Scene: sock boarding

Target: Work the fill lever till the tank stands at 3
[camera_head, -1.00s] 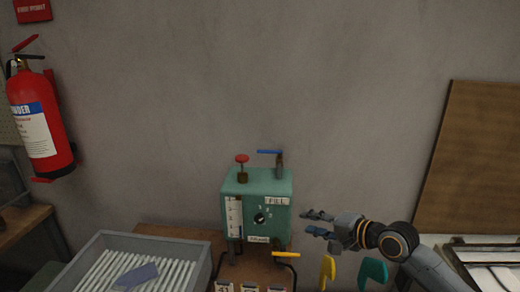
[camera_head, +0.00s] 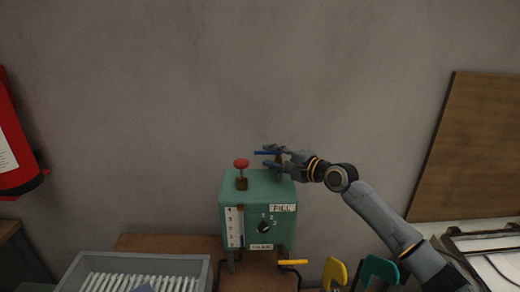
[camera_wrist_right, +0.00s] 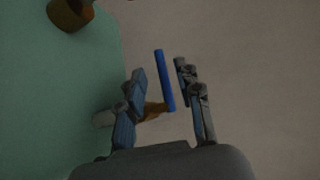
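The green tank box (camera_head: 258,183) stands on a wooden bench at the centre, with a FILL label on its front. The blue fill lever (camera_head: 263,153) sticks up behind its top right and points left. A white level gauge (camera_head: 234,226) is on the front left; its level is too small to read surely. My right gripper (camera_head: 273,158) is at the lever. In the right wrist view the blue handle (camera_wrist_right: 165,80) lies between the spread fingers (camera_wrist_right: 163,100), with a gap visible on the right side. My left gripper is out of view.
A red-topped knob (camera_head: 241,163) stands left of the lever, and a dial (camera_head: 264,228) is on the front. A yellow-handled lever (camera_head: 292,262) sits below. A grey crate (camera_head: 205,275) of white rods is at left. Yellow (camera_head: 334,272) and teal (camera_head: 378,270) pieces stand at right.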

